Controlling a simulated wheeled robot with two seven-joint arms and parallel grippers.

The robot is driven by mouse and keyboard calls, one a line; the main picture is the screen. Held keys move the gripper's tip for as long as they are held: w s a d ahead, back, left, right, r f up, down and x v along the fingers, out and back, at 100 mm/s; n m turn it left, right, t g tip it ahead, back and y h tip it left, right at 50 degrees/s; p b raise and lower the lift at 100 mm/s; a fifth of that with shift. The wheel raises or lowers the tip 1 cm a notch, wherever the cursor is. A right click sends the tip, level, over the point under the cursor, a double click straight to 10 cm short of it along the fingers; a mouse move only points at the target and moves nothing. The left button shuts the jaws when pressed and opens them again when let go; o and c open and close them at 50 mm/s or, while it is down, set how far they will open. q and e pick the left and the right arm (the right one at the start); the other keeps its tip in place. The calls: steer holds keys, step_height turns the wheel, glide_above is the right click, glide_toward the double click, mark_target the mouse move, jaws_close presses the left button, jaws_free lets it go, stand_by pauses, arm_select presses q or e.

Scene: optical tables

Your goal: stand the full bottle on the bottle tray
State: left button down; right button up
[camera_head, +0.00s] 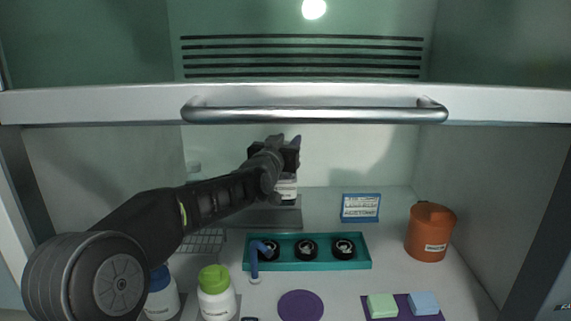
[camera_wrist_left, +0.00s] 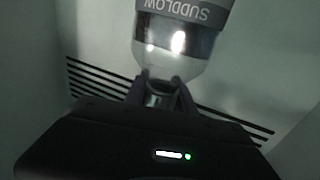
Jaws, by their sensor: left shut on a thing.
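My left gripper (camera_head: 285,152) reaches into the cabinet under the raised sash and is shut on the neck of a bottle. The bottle (camera_head: 286,187) shows in the head view as a pale body below the fingers, mostly hidden by my gripper. In the left wrist view my left gripper (camera_wrist_left: 161,88) holds it, and the bottle (camera_wrist_left: 178,40) has a clear shoulder and a grey label reading "SUDDLOW". A flat grey tray (camera_head: 284,217) lies below the held bottle, partly hidden by my arm; I cannot tell whether they touch. My right gripper is not in view.
A teal tray (camera_head: 361,263) with three black round pieces lies in front. Green-capped (camera_head: 217,300) and blue-capped (camera_head: 162,302) bottles stand front left. An orange container (camera_head: 430,235) and a blue sign (camera_head: 361,208) stand right. The sash handle (camera_head: 315,115) crosses above.

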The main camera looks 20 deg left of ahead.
arm_select(q)
steer(key=shift+r, duration=0.1)
steer(key=shift+f+b, duration=0.4)
steer(key=shift+f, duration=2.1)
steer(key=shift+f, duration=0.15)
steer(key=c, duration=1)
jaws_free()
steer(key=shift+c, duration=0.2)
steer(key=shift+r, duration=0.2)
steer(key=s+d, duration=0.1)
steer(key=s, duration=0.6)
steer(key=shift+s+f, duration=0.15)
steer(key=shift+s, duration=0.1)
